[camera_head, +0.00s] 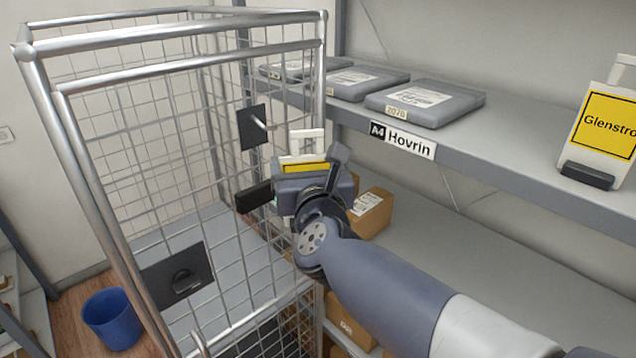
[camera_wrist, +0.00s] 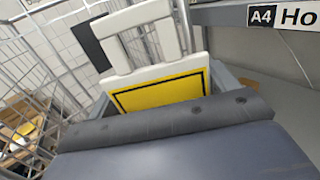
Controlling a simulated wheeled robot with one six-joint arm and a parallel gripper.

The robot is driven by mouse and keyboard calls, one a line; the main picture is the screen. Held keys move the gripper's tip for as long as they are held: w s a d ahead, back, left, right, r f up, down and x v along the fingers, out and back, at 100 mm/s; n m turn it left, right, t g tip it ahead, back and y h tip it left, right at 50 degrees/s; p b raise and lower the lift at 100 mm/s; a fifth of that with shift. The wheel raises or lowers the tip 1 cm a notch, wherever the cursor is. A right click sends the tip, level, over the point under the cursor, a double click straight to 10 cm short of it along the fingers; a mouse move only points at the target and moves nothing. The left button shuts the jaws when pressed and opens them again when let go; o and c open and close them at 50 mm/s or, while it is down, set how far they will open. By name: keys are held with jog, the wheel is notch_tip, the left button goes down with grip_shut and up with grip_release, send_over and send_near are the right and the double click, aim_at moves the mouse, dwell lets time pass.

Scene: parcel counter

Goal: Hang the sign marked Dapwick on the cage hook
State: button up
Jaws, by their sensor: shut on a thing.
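My gripper (camera_head: 300,180) is shut on a white sign (camera_head: 308,142) with a yellow, black-bordered face, and holds it upright beside the cage. In the wrist view the sign (camera_wrist: 150,62) shows its white handle loop and part of the yellow panel. The gripper body hides the lower part, so its name cannot be read. The cage hook (camera_head: 258,123) sticks out from a dark plate on the cage mesh, a little left of the sign and slightly higher. The sign is apart from the hook in the head view. The cage (camera_head: 185,62) is silver wire mesh.
A grey shelf (camera_head: 520,165) labelled Hovrin holds grey flat cases (camera_head: 425,100) and a Glenstro sign (camera_head: 603,125) at right. Cardboard boxes (camera_head: 368,212) sit below it. A dark plate with a latch (camera_head: 178,275) is low on the cage. A blue bin (camera_head: 112,320) stands on the floor.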

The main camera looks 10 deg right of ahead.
jog(key=shift+s+a+r+n+y, duration=0.15)
jog(key=shift+s+r+y, duration=0.15)
jog(key=shift+r, duration=0.15)
jog(key=shift+s+a+r+n+y, duration=0.15)
jog(key=shift+s+r+y, duration=0.1)
jog(key=shift+r, duration=0.15)
jog(key=shift+w+a+f+p, duration=0.1)
jog(key=shift+w+a+p, duration=0.15)
jog(key=shift+w+a, duration=0.65)
jog(key=shift+w+a+f+p, duration=0.2)
jog(key=shift+w+a, duration=0.35)
jog(key=shift+w, duration=0.7)
jog(key=shift+w+a+f+p, duration=0.1)
jog(key=shift+w+a+p, duration=0.2)
jog(key=shift+w+a, duration=0.6)
jog(key=shift+w+r, duration=0.2)
jog(key=shift+w, duration=0.1)
